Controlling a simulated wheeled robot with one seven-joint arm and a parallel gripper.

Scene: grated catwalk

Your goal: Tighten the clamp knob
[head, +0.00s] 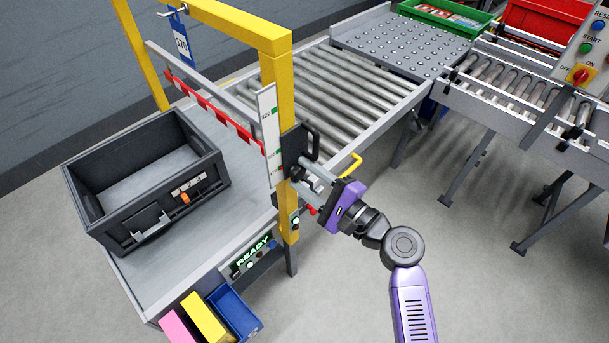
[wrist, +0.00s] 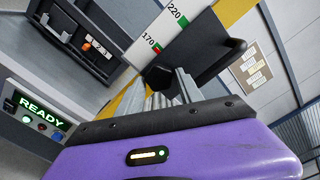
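The clamp knob (wrist: 158,77) is a small dark faceted piece beside the scale in the wrist view. It belongs to a black clamp block with a handle (head: 297,147) on the yellow post, also seen in the wrist view (wrist: 205,45). My purple gripper (head: 318,184) reaches the post from the right, just below the handle. Its silver fingers (wrist: 170,90) are at the knob and partly cover it. The fingers look apart, but whether they press on the knob is not clear. The scale (head: 268,130) carries green and red marks, with 170 and 220 readable in the wrist view.
A red-and-white striped bar (head: 213,108) crosses under the yellow frame. A dark grey crate (head: 85,200) stands on the table at left. A green READY display (head: 252,258) is below the post. A yellow hook (head: 350,164) sticks out near my gripper. Roller conveyors (head: 340,85) lie behind.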

